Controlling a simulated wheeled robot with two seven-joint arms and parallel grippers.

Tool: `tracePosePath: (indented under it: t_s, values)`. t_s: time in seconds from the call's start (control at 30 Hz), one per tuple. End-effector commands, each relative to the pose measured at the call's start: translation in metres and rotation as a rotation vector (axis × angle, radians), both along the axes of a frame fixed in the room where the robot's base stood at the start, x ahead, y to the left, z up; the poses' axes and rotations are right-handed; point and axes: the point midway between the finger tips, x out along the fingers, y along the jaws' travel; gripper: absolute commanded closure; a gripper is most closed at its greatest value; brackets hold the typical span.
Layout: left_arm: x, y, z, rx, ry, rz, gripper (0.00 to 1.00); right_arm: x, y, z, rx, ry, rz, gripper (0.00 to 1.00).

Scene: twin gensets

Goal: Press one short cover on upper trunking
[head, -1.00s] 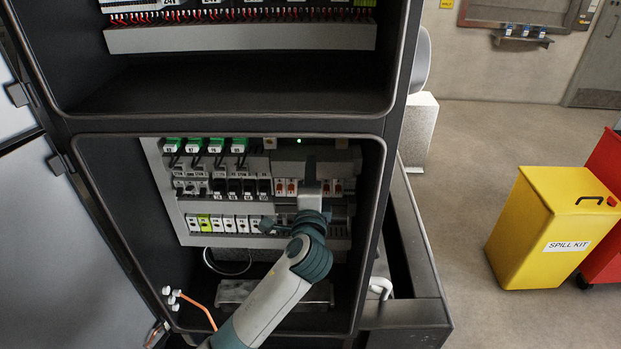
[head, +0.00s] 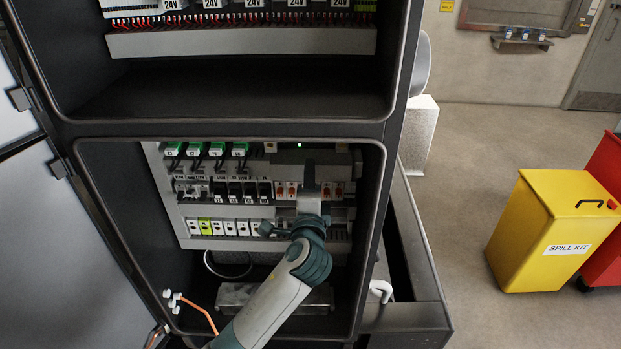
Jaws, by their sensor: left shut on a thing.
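My left gripper (head: 309,176) reaches up from below into the lower cabinet bay. Its tip is in front of the right part of the upper trunking (head: 340,163), a grey band above the row of breakers. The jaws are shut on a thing. That thing is mostly hidden by the gripper, and I cannot make out a short cover clearly. I cannot tell whether what is held touches the trunking. A lower grey trunking (head: 235,211) runs between the breaker row and the bottom terminal row. My right gripper is not in view.
The bay's dark frame (head: 372,230) surrounds the panel closely on the right. Green-topped devices (head: 207,149) stand at upper left. An orange cable (head: 203,313) hangs at lower left. A yellow spill kit bin (head: 550,230) stands on the floor at right.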

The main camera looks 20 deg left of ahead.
Motion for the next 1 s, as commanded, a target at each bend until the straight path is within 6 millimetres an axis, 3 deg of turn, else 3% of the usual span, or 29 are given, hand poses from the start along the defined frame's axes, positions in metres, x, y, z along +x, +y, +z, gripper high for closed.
tracePosePath:
  t_s: [1.0]
  values:
    - [0.0078,0.0016,0.0001,0.000,0.000,-0.001,1.00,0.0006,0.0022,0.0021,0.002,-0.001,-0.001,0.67]
